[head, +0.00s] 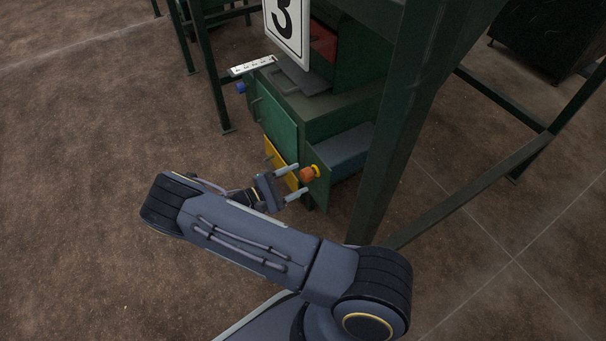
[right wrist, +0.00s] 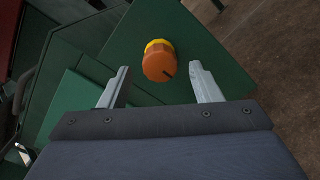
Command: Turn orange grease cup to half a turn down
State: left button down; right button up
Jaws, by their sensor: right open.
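The orange grease cup (head: 307,174) sticks out from a green plate at the lower front of the machine, with a yellow ring behind it. In the right wrist view the cup (right wrist: 159,66) shows a dark mark on its face, pointing to the lower right. My right gripper (head: 289,180) is open, with one finger on each side of the line to the cup. In the right wrist view the fingertips (right wrist: 160,70) stand apart to the left and right of the cup, with visible gaps and no contact seen. My left gripper is not in view.
The green machine (head: 325,115) has a yellow panel (head: 281,157) beside the cup and a blue knob (head: 241,88) at its far left corner. A dark green frame post (head: 405,120) stands close on the right. A sign with a 3 (head: 288,25) hangs above. The floor at left is clear.

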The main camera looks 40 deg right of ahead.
jog(key=a, duration=0.4)
jog(key=shift+w+a+p, duration=0.2)
jog(key=shift+w+p, duration=0.05)
jog(key=shift+p, duration=0.1)
